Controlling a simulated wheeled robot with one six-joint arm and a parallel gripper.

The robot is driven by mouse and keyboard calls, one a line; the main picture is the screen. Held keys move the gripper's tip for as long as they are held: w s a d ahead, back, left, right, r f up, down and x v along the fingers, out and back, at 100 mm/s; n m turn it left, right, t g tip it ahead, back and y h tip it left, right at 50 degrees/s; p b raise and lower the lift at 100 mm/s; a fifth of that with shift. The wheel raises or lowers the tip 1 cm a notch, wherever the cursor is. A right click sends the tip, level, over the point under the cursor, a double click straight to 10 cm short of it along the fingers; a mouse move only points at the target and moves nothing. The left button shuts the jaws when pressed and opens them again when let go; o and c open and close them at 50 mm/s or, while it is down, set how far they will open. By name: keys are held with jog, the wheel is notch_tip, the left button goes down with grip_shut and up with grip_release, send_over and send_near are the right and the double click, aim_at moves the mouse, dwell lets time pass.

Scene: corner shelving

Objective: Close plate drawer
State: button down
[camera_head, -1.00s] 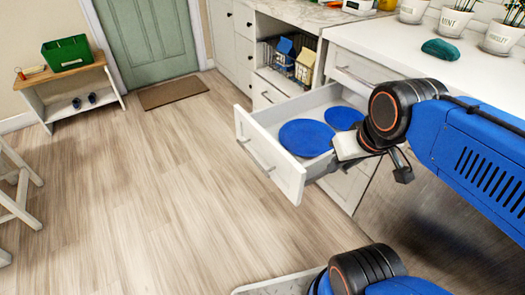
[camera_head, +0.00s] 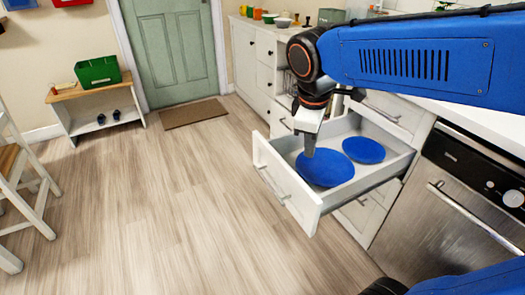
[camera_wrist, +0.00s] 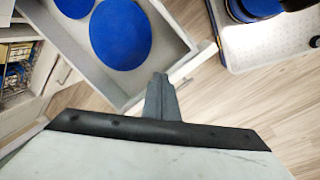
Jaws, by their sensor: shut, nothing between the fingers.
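The plate drawer (camera_head: 288,205) is pulled out of the white counter, with its front panel and handle facing the open floor. Two blue plates lie flat inside it, a nearer plate (camera_head: 325,170) and a farther plate (camera_head: 363,150). My gripper (camera_head: 309,154) points down and overlaps the nearer plate in the head view. In the wrist view, my shut, empty fingers (camera_wrist: 161,88) show beside the drawer's wall (camera_wrist: 183,52), with the plates (camera_wrist: 121,34) beyond. I cannot tell whether the fingertips touch the drawer.
A dishwasher (camera_head: 455,205) stands right of the drawer under the counter. Open wood floor (camera_head: 190,220) lies to the left. A bench with a green crate (camera_head: 97,72), a doormat (camera_head: 194,113) and a green door (camera_head: 170,45) are farther back. A stool (camera_head: 30,190) stands at left.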

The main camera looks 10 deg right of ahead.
aim_at(263, 150)
jog(key=w+a+n+h, duration=0.1)
jog(key=w+a+n, duration=0.35)
jog(key=a, duration=0.45)
jog(key=w+a+n+h, duration=0.2)
jog(key=w+a+n, duration=0.3)
jog(key=a, duration=0.4)
jog(key=shift+n, duration=0.45)
jog(key=x, duration=0.3)
jog(key=d+x, duration=0.1)
jog(key=x, duration=0.3)
jog(key=d+x, duration=0.1)
jog(key=x, duration=0.3)
jog(key=shift+s+d+r, duration=0.1)
jog(key=shift+s+r, duration=0.1)
jog(key=shift+r, duration=0.2)
jog(key=shift+w+d, duration=0.25)
jog(key=shift+d, duration=0.35)
jog(key=shift+d, duration=0.1)
jog(key=w+d, duration=0.3)
jog(key=d, duration=0.7)
jog(key=w+d, duration=0.4)
jog(key=d, duration=0.6)
jog(key=w+d, duration=0.4)
jog(key=d, duration=0.7)
jog(key=shift+w, duration=0.2)
jog(key=shift+d, duration=0.1)
